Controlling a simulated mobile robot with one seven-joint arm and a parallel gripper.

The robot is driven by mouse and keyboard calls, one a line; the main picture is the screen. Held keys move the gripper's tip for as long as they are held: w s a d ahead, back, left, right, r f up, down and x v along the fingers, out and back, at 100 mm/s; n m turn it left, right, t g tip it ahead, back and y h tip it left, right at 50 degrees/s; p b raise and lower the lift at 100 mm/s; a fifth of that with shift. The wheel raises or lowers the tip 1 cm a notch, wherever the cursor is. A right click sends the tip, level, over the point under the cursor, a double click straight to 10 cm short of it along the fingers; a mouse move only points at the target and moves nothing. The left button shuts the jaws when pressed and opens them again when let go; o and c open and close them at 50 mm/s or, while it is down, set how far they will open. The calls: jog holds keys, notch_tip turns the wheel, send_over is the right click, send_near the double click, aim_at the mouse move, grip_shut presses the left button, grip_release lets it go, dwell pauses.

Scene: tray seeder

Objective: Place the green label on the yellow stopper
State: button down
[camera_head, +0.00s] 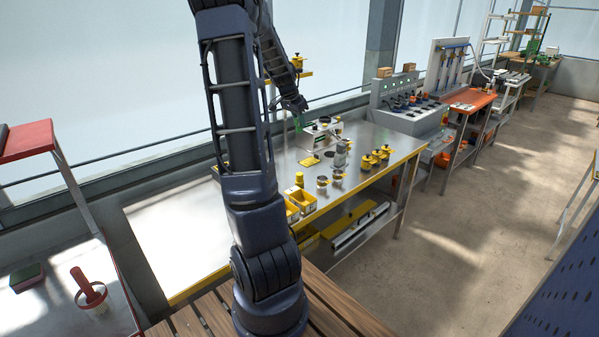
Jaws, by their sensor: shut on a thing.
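My gripper (297,112) is above the back part of the steel bench, small in the view and pointing down. A thin green piece (298,124), which looks like the green label, is at its fingertips, and the gripper is shut on it. A small upright yellow piece (299,178), possibly the yellow stopper, stands near the bench's front edge beside the yellow bins. A flat yellow piece (310,160) lies below and to the right of the gripper. I cannot tell for sure which yellow piece is the stopper.
Two yellow bins (293,212) and small dark-topped cups (322,182) stand along the front of the bench (175,235). Several yellow-topped jars (367,162) are to the right. A grey device (341,153) stands mid-bench. The bench's left part is bare.

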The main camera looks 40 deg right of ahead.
notch_tip(320, 180, down, 20)
jog(key=shift+r, duration=0.2)
dwell(0.4)
jog(key=shift+f, duration=0.1)
jog(key=c, duration=1.3)
grip_release()
jog(key=shift+c, duration=0.2)
